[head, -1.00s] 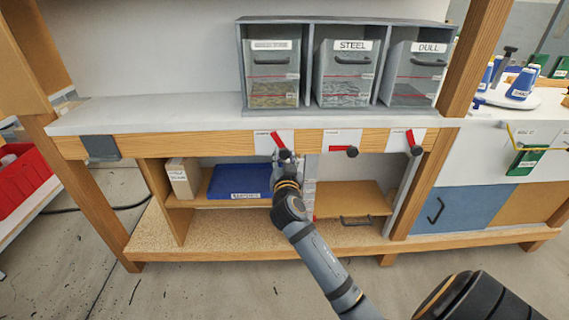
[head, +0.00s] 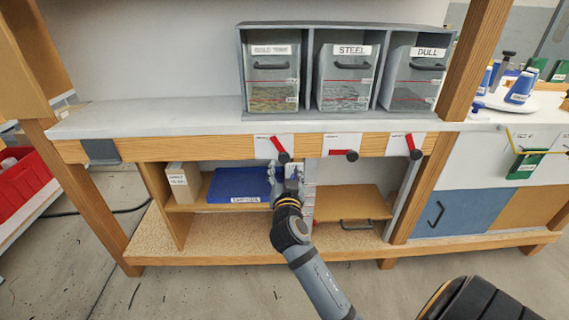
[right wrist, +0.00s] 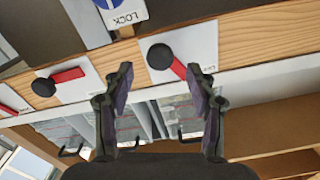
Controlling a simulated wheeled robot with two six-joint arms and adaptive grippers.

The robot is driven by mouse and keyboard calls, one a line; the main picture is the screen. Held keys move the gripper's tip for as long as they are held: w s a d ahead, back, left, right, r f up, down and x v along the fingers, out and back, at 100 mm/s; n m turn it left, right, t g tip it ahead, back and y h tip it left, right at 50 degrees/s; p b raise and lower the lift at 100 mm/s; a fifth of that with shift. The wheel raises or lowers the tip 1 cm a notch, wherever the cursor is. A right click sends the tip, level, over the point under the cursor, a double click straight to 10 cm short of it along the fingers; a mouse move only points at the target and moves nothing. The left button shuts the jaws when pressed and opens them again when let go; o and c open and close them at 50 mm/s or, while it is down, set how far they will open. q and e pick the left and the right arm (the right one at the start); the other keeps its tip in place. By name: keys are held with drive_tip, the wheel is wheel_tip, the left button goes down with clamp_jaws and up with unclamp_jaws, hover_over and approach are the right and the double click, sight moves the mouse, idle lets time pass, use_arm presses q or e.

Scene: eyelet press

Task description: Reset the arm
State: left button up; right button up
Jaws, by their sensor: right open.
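Three red levers with black knobs sit on white plates along the wooden front rail. The left lever (head: 278,144) slants down to the right, the middle lever (head: 342,153) lies level, and the right lever (head: 411,143) slants steeply down to the right. My right gripper (head: 285,171) is open and empty just below the left lever. In the right wrist view its open fingers (right wrist: 161,84) frame that lever's knob (right wrist: 160,56), apparently without touching it. The middle lever (right wrist: 66,76) shows farther left there. My left gripper is out of view.
Grey bins (head: 345,80) labelled STEEL and DULL, plus a third bin, stand on the white worktop (head: 170,115). Below the rail are a blue box (head: 235,185), a pale box (head: 182,182) and a wooden drawer (head: 350,203). The floor in front is clear.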

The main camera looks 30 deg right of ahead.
drive_tip(key=v, duration=0.3)
idle(0.5)
